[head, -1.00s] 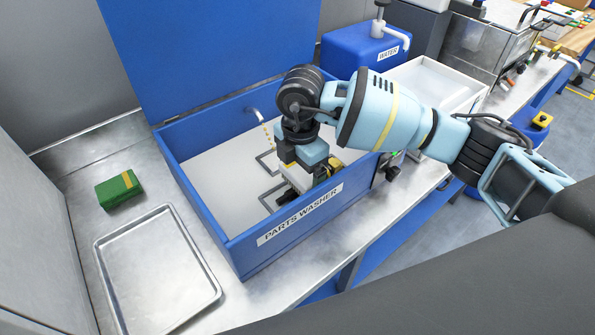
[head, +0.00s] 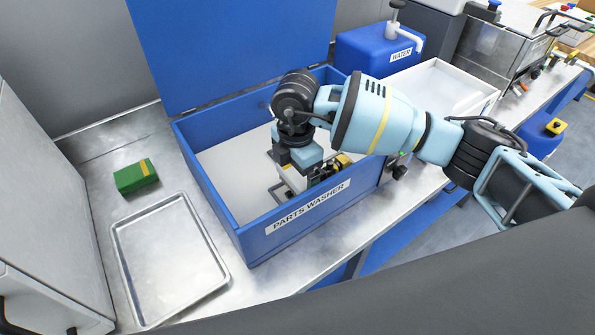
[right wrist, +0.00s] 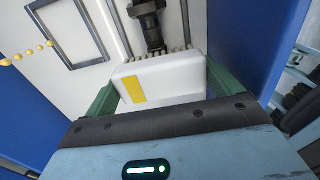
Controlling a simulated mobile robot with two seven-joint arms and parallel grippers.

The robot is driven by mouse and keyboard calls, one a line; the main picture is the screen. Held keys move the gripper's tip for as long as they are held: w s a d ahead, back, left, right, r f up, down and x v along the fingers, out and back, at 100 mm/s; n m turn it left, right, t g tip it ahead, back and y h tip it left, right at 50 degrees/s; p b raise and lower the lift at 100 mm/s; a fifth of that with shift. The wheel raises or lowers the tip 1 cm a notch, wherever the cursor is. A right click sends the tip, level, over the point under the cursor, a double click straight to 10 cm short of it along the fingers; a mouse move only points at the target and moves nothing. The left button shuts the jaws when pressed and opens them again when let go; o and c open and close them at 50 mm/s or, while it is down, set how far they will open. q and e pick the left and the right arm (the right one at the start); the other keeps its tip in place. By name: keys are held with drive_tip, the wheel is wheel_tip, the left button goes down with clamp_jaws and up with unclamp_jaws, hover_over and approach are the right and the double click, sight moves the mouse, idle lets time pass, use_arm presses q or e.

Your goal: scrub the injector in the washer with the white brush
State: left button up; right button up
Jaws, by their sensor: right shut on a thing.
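My right gripper (head: 300,175) is down inside the open blue parts washer (head: 250,243). In the right wrist view the right gripper (right wrist: 163,90) is shut on the white brush (right wrist: 185,80), a white block with a yellow patch and a row of short bristles. The dark injector (right wrist: 150,22) lies just beyond the bristles. Its lower end is at the bristle row; I cannot tell for sure whether they touch. In the head view the injector, dark with a yellow part (head: 341,161), shows beside the gripper, partly hidden by it. My left gripper is not in view.
The washer's blue lid (head: 230,45) stands raised at the back. A metal tray (head: 120,262) and a green box with a yellow band (head: 134,177) lie left of the washer. A blue water container (head: 375,55) and a white bin (head: 490,97) stand behind right.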

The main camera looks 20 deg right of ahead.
drive_tip(key=shift+w+d, duration=0.3)
drive_tip(key=shift+d, duration=0.55)
drive_tip(key=shift+w+d, duration=0.3)
drive_tip(key=shift+d, duration=0.5)
drive_tip(key=shift+a, duration=0.1)
drive_tip(key=shift+s+a+r, duration=0.1)
drive_tip(key=shift+s+a, duration=0.25)
drive_tip(key=shift+a, duration=0.5)
drive_tip(key=shift+s+a, duration=0.3)
drive_tip(key=shift+a, duration=0.5)
drive_tip(key=shift+d, duration=0.1)
drive_tip(key=shift+w+d, duration=0.35)
drive_tip(key=shift+d, duration=0.5)
drive_tip(key=shift+w+d, duration=0.3)
drive_tip(key=shift+d, duration=0.55)
drive_tip(key=shift+a, duration=0.1)
drive_tip(key=shift+s+a, duration=0.35)
drive_tip(key=shift+a, duration=0.5)
drive_tip(key=shift+s+a, duration=0.3)
drive_tip(key=shift+a, duration=0.55)
